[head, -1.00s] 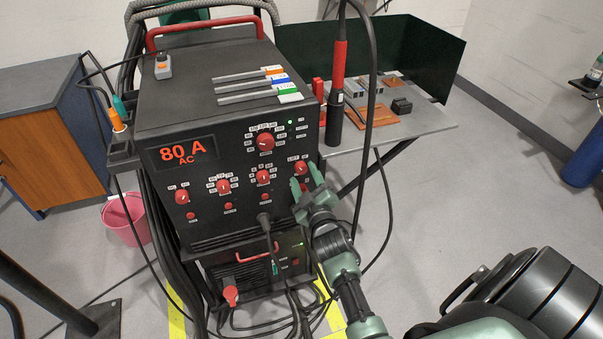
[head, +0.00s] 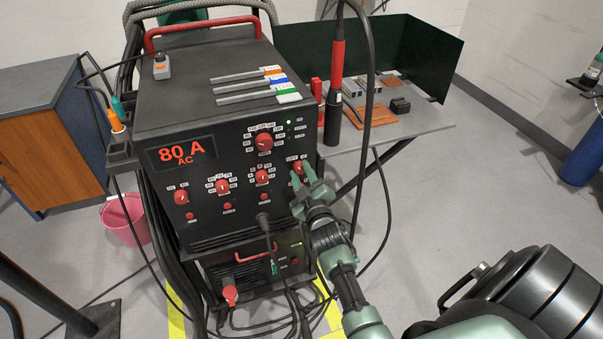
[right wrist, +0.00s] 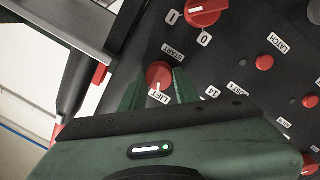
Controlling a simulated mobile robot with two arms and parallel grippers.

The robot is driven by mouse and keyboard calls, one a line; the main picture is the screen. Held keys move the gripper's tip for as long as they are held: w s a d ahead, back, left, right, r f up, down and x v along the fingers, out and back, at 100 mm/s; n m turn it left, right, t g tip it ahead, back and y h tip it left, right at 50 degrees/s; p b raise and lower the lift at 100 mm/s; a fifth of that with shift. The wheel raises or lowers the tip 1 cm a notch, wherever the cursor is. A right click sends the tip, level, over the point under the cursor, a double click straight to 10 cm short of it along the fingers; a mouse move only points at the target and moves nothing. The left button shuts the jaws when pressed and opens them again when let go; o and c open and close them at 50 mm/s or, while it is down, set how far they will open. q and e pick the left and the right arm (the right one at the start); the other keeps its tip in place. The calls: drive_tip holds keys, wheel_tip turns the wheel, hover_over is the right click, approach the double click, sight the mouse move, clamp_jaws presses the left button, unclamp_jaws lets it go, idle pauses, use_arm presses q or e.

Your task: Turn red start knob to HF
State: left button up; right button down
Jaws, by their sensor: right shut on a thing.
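The red start knob (head: 298,167) is at the right end of the lower knob row on the black welding machine's front panel. In the right wrist view the same red knob (right wrist: 158,73) sits between the fingertips, with START and LIFT labels beside it. Its white mark points towards the LIFT label. An HF label cannot be made out. My right gripper (head: 303,174) reaches the knob from below right and is shut on it. Its green fingers (right wrist: 160,88) show on both sides of the knob. My left gripper is not in view.
Other red knobs (head: 262,177) and small red buttons share the panel. The display (head: 181,152) reads 80 A AC. A torch (head: 335,90) and its cable hang to the right, before a side table (head: 430,128). Cables run below the machine. Open floor lies to the right.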

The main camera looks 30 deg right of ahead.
drive_tip(key=m+p, duration=0.1)
drive_tip(key=m, duration=0.1)
drive_tip(key=shift+r+m, duration=0.15)
drive_tip(key=shift+m, duration=0.15)
drive_tip(key=m+p, duration=0.2)
drive_tip(key=m, duration=0.1)
drive_tip(key=shift+d, duration=0.1)
drive_tip(key=m+p, duration=0.1)
drive_tip(key=m, duration=0.2)
drive_tip(key=shift+m+y, duration=0.3)
drive_tip(key=shift+y, duration=0.1)
drive_tip(key=shift+s+m+g+p, duration=0.1)
drive_tip(key=shift+m+g+p, duration=0.25)
drive_tip(key=shift+m, duration=0.55)
drive_tip(key=c, duration=1)
unclamp_jaws()
drive_tip(key=shift+c, duration=0.2)
